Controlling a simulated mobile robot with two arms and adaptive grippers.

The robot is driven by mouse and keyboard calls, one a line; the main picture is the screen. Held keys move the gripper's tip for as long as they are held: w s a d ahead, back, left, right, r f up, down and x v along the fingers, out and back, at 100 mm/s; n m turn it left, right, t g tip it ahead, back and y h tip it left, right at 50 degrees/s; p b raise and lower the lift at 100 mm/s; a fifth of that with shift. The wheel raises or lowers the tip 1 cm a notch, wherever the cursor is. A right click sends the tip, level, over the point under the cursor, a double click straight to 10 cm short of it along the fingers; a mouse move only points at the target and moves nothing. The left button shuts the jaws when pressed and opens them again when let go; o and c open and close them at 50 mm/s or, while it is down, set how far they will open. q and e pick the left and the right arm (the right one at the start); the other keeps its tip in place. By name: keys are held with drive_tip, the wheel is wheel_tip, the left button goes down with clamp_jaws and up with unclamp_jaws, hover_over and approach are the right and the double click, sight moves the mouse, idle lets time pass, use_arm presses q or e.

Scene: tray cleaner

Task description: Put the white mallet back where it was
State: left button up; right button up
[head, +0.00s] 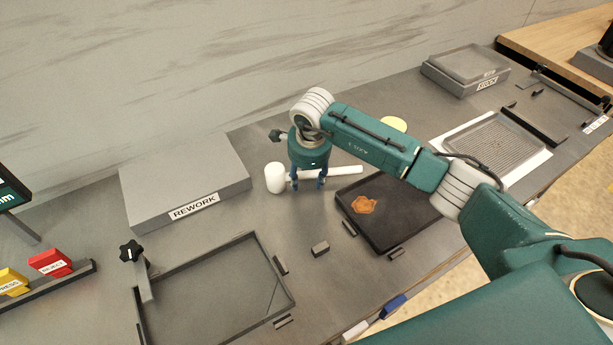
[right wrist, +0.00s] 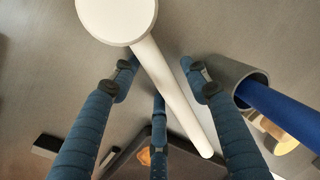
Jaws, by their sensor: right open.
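The white mallet (head: 275,178) lies on the grey bench, left of and behind the dark tray, with its handle pointing right. My right gripper (head: 308,184) reaches down over the handle near the mallet head. In the right wrist view the mallet (right wrist: 170,80) runs between the open blue fingers (right wrist: 160,85), with its head at the top. The fingers are around the handle but not closed on it. Whether any finger touches it, I cannot tell. My left gripper is out of view.
The black tray (head: 381,240) with an orange-brown patch is just right. The grey REWORK block (head: 185,175) stands left, an empty dark tray (head: 215,290) in front. A grey cup with a blue rod (right wrist: 278,112) is close beside the fingers. A yellow round thing (head: 393,124) is behind my arm.

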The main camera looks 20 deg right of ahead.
drive_tip(key=shift+r, duration=0.5)
drive_tip(key=b+v, duration=0.2)
drive_tip(key=v, duration=0.9)
drive_tip(key=shift+b, duration=0.35)
idle(0.4)
